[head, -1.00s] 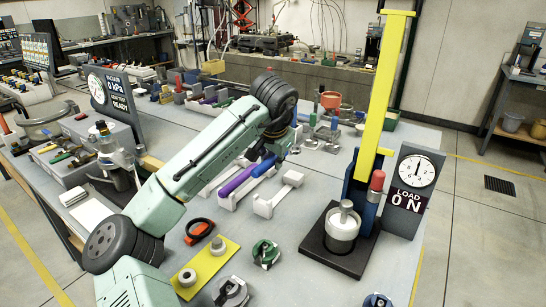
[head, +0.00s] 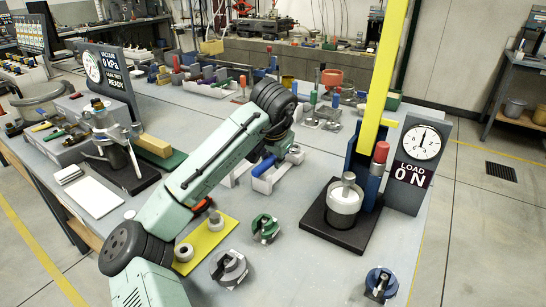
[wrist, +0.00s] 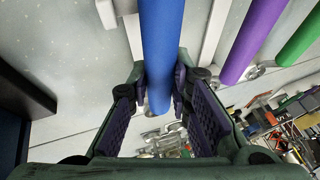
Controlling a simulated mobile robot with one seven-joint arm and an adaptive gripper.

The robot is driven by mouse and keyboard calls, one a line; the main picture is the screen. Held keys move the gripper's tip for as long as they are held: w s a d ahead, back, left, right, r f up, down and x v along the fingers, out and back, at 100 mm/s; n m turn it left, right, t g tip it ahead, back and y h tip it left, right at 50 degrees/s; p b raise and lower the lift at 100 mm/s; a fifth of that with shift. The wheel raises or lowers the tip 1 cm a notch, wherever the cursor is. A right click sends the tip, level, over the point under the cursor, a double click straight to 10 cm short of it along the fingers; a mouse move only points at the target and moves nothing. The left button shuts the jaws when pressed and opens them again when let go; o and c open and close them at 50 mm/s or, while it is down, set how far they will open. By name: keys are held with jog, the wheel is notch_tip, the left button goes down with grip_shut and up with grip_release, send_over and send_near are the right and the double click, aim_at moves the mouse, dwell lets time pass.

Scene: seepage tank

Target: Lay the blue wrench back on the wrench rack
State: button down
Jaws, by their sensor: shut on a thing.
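The blue wrench (wrist: 161,45) runs between the purple-padded fingers of my gripper (wrist: 160,105), which is shut on it. In the head view the blue wrench (head: 263,166) shows as a short handle just below my gripper, over the white wrench rack (head: 265,185). White rack bars (wrist: 215,30) also show beside it in the wrist view. I cannot tell whether the wrench rests on the rack or hangs just above it. A purple wrench (wrist: 252,40) and a green one (wrist: 303,40) lie to its right. My arm hides part of the rack in the head view.
A yellow plate (head: 210,237) and a green round fitting (head: 265,228) lie nearer. The tabletop between is clear.

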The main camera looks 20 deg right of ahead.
jog(key=shift+f, duration=0.15)
jog(key=c, duration=1.4)
grip_release()
jog(key=v, duration=1.2)
jog(key=shift+a, duration=0.1)
